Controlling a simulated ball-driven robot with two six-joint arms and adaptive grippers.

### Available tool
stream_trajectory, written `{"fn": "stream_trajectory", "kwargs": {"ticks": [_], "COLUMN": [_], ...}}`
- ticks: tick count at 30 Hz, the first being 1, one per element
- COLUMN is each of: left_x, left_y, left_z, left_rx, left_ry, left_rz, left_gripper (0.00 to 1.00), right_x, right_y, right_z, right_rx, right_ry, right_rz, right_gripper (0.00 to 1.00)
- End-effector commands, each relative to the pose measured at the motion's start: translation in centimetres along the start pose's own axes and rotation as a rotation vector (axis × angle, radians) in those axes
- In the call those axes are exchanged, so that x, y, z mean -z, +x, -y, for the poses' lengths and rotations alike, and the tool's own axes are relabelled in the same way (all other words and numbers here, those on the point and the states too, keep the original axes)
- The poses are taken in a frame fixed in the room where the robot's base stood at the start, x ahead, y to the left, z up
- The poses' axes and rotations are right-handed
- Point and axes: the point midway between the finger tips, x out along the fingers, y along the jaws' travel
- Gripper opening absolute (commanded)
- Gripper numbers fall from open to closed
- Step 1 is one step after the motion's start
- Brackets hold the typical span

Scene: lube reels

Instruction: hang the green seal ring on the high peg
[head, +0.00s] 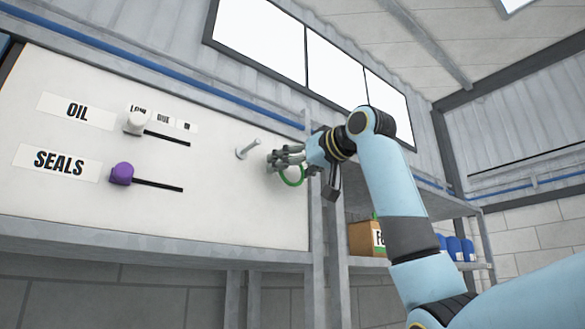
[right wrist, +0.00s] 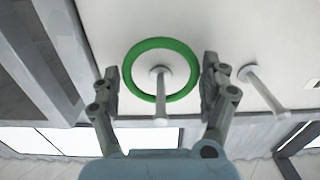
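The green seal ring (right wrist: 128,68) is around a peg (right wrist: 161,100) in the right wrist view. The peg's shaft passes through the ring and crosses in front of its lower rim. In the head view the ring (head: 292,182) shows as a green arc under my right gripper (head: 278,160), at the board. My right gripper (right wrist: 158,68) is open, one finger on each side of the ring; I cannot tell whether a finger touches it. A second, bare peg (head: 248,148) stands left of the gripper; it also shows in the right wrist view (right wrist: 262,88). Which peg is the high one is unclear. My left gripper is out of view.
The white board (head: 220,205) carries OIL (head: 77,111) and SEALS (head: 59,163) labels. A white knob (head: 134,123) and a purple knob (head: 122,174) sit there with black rods. Right of the board, a shelf holds a cardboard box (head: 366,239) and blue containers (head: 455,249).

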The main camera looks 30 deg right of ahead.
Motion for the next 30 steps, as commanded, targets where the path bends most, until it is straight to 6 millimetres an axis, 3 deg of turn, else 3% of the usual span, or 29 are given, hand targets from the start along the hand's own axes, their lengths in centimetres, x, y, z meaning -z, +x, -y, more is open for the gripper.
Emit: {"fn": "stream_trajectory", "kwargs": {"ticks": [4, 14, 17, 27, 30], "left_x": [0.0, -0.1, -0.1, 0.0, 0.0], "left_y": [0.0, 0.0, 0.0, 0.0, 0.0], "left_z": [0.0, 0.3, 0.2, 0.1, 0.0], "left_rx": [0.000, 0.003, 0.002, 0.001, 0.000], "left_ry": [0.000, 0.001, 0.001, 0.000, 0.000], "left_rz": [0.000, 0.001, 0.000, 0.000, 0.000], "left_gripper": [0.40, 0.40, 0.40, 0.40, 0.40], "right_x": [0.0, 0.0, 0.1, 0.0, 0.0], "right_y": [0.0, -0.4, -1.6, -9.1, -10.6], "right_z": [0.0, -0.1, -0.1, -0.1, -0.2], "right_rx": [0.000, -0.001, -0.003, -0.005, -0.005], "right_ry": [0.000, -0.001, -0.002, -0.006, -0.004], "right_rz": [0.000, -0.001, -0.003, -0.001, -0.002], "right_gripper": [1.00, 1.00, 1.00, 1.00, 1.00]}}
